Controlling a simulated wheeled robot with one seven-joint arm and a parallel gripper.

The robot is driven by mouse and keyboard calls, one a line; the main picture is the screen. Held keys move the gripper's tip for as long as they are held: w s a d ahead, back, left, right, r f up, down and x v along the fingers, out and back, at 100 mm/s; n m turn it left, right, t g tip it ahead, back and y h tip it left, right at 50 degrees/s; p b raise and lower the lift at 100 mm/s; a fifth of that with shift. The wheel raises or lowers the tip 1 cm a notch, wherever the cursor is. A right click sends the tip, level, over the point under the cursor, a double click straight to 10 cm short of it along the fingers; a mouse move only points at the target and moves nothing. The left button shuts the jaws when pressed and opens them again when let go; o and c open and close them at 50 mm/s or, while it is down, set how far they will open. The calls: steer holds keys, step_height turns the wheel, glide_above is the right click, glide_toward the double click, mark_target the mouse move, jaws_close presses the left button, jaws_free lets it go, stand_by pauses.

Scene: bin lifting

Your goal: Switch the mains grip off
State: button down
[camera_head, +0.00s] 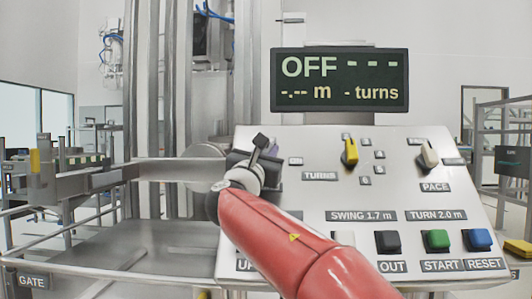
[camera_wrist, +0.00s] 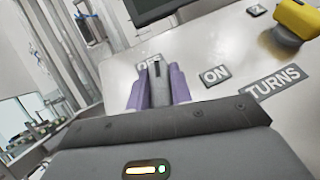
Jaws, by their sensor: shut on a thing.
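The mains grip (camera_wrist: 157,92) is a grey handle with a dark mark at its top, seen in the wrist view. It points up the picture toward the OFF label (camera_wrist: 148,61), which it partly covers. The ON label (camera_wrist: 214,75) lies to its right. My gripper (camera_wrist: 159,84) has its two purple fingers shut on the grip, one on each side. In the head view my gripper (camera_head: 257,158) is at the panel's upper left, and my arm and gripper largely hide the grip. The display (camera_head: 339,80) reads OFF, with dashes for its values.
The sloping panel (camera_head: 300,192) carries a yellow TURNS knob (camera_head: 350,152), a white PACE knob (camera_head: 428,153) and a row of buttons, including black (camera_head: 388,241), green (camera_head: 437,240) and blue (camera_head: 480,239). My arm covers its lower left. Metal rails (camera_head: 160,170) stand left.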

steer(key=n+t+y+b, duration=0.1)
steer(key=n+y+b, duration=0.1)
steer(key=n+y, duration=0.1)
steer(key=shift+f, duration=0.15)
steer(key=shift+a+r+n+y+b, duration=0.15)
steer(key=shift+n+y+b, duration=0.4)
steer(key=shift+n+y, duration=1)
steer(key=c, duration=1.2)
jaws_free()
steer(key=shift+c, duration=0.2)
steer(key=b+v, duration=0.2)
steer(key=v, duration=0.5)
steer(key=shift+s+f, duration=0.25)
steer(key=shift+s, duration=0.1)
